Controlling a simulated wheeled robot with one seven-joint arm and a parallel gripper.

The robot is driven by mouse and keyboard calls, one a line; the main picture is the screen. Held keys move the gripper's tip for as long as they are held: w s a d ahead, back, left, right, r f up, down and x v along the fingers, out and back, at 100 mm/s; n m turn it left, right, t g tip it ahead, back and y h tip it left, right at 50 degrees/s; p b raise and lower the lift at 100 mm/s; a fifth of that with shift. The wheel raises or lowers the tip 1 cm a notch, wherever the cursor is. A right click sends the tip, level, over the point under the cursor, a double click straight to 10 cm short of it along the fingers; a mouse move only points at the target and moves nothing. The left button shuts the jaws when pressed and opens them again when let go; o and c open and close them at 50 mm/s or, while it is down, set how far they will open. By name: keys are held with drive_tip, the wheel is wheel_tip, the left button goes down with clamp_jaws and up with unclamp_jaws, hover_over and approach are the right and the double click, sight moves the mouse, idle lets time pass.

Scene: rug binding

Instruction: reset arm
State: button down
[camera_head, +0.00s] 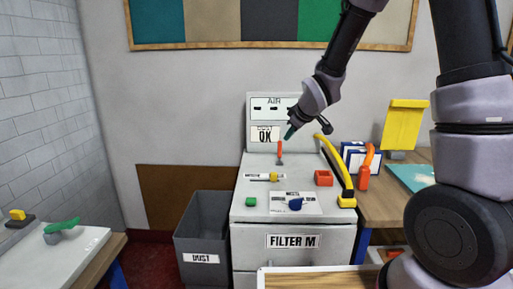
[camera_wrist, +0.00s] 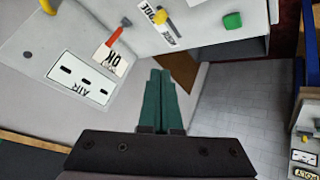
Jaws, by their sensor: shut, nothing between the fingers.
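My arm reaches in from the upper right of the head view. My gripper (camera_head: 289,133) has dark green fingers and hangs in the air near the white panel of the grey machine (camera_head: 240,213). In the wrist view my gripper (camera_wrist: 160,75) shows its two green fingers pressed together, with nothing between them. A red-handled lever (camera_head: 280,150) stands on the machine just below the fingertips in the head view. It also shows in the wrist view (camera_wrist: 120,27), apart from the fingers.
The machine top carries a yellow knob (camera_head: 274,177), a green button (camera_head: 251,201), a blue knob (camera_head: 296,203) and a red block (camera_head: 323,178). A yellow hose (camera_head: 335,165) runs along its right side. A grey dust bin (camera_head: 203,235) stands left. A wooden table (camera_head: 377,205) is right.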

drive_tip(key=s+d+r+m+h, duration=0.2)
drive_tip(key=s+d+r+m, duration=0.8)
drive_tip(key=s+d+r, duration=0.45)
drive_tip(key=s+r+m+y, duration=0.1)
drive_tip(key=s+r+m, duration=0.3)
drive_tip(key=s, duration=0.8)
drive_tip(key=shift+a+g, duration=0.25)
drive_tip(key=shift+g, duration=0.15)
drive_tip(key=shift+s+d, duration=0.1)
